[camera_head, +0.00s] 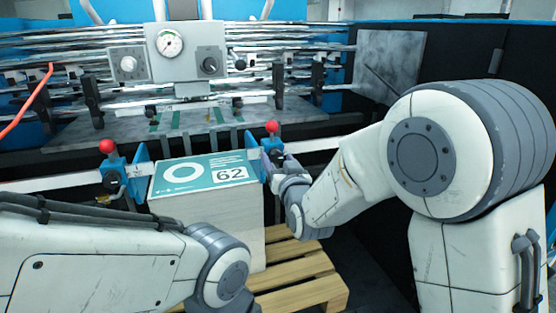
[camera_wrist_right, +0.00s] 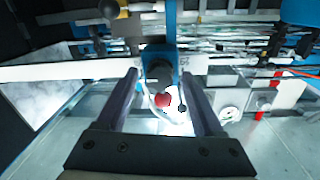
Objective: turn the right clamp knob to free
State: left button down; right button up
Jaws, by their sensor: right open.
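The right clamp (camera_head: 266,165) is blue with a red ball on top (camera_head: 272,127), at the right edge of the stack with the teal "62" sheet (camera_head: 200,173). My right gripper (camera_head: 275,155) is at this clamp and partly hides its dark knob. In the right wrist view the open fingers (camera_wrist_right: 160,76) stand on either side of the dark knob (camera_wrist_right: 158,77), with gaps showing. The red ball (camera_wrist_right: 163,100) shows between the fingers. Contact with the knob cannot be told. My left arm is at the lower left; its gripper is out of view.
The left clamp (camera_head: 112,175), also with a red ball, stands left of the stack. A wooden pallet (camera_head: 305,272) lies under the stack. Behind are a gauge panel (camera_head: 185,52) and steel rollers. A white rail (camera_head: 318,144) runs behind the clamps.

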grip_shut()
jog(key=shift+f, duration=0.1)
jog(key=n+b, duration=0.3)
jog(key=shift+f, duration=0.2)
jog(key=n+b, duration=0.3)
jog(key=n, duration=0.2)
jog(key=n+b, duration=0.3)
jog(key=n, duration=0.2)
jog(key=shift+d+n+y, duration=0.1)
jog(key=shift+n+y, duration=0.2)
jog(key=shift+y, duration=0.1)
jog(key=shift+r+n+b, duration=0.1)
jog(key=shift+n+b, duration=1.25)
jog(key=shift+n, duration=1.05)
